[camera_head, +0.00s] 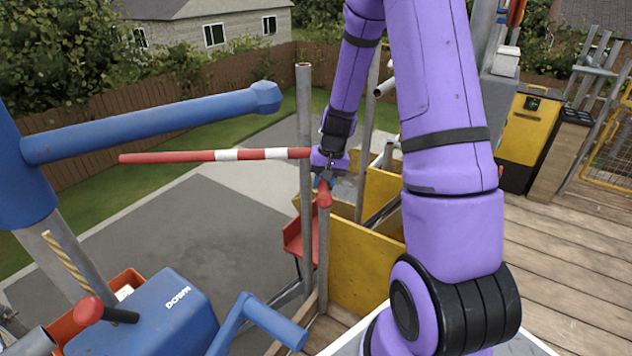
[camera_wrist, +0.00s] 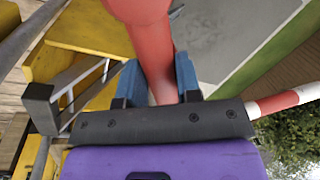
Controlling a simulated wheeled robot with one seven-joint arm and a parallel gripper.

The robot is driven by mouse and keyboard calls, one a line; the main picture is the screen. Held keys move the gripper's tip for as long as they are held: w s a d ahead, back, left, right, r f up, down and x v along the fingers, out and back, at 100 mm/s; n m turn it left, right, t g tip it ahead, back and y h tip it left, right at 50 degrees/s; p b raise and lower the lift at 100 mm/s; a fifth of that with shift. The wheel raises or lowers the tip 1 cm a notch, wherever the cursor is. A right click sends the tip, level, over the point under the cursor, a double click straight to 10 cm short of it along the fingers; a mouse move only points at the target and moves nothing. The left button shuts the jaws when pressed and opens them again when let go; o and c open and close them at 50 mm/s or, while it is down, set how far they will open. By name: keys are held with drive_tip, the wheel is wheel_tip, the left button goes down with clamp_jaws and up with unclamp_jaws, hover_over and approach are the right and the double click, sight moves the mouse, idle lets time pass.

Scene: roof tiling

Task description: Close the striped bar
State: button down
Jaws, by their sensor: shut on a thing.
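The red-and-white striped bar (camera_head: 235,155) lies nearly level in the head view. It reaches out to the left over the paved ground from the grey posts near my gripper. My gripper (camera_head: 324,174) is at its right end, with a red handle (camera_head: 324,197) just below the fingers. In the wrist view the blue fingers of my gripper (camera_wrist: 160,78) are on both sides of the red handle (camera_wrist: 156,50), shut on it. A piece of the striped bar (camera_wrist: 283,101) shows at the right there. The joint between handle and bar is hidden.
A tall grey post (camera_head: 304,110) stands beside my gripper. Yellow panels (camera_head: 360,265) and a red seat (camera_head: 297,243) are below. A blue crank arm (camera_head: 150,122) and a blue winch box (camera_head: 150,315) are at the left. Wooden decking (camera_head: 565,255) lies at the right.

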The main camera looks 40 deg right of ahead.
drive_tip(key=s+d+n+g, duration=0.1)
drive_tip(key=d+n+g, duration=0.1)
drive_tip(key=d+n, duration=0.8)
drive_tip(key=shift+s+d+n, duration=0.3)
drive_tip(key=shift+d+n, duration=0.1)
drive_tip(key=shift+d, duration=2.65)
drive_tip(key=c, duration=0.8)
unclamp_jaws()
wheel_tip(320, 180, up, 11)
drive_tip(key=d, duration=0.2)
drive_tip(key=shift+w+f, duration=0.15)
drive_tip(key=shift+w, duration=0.3)
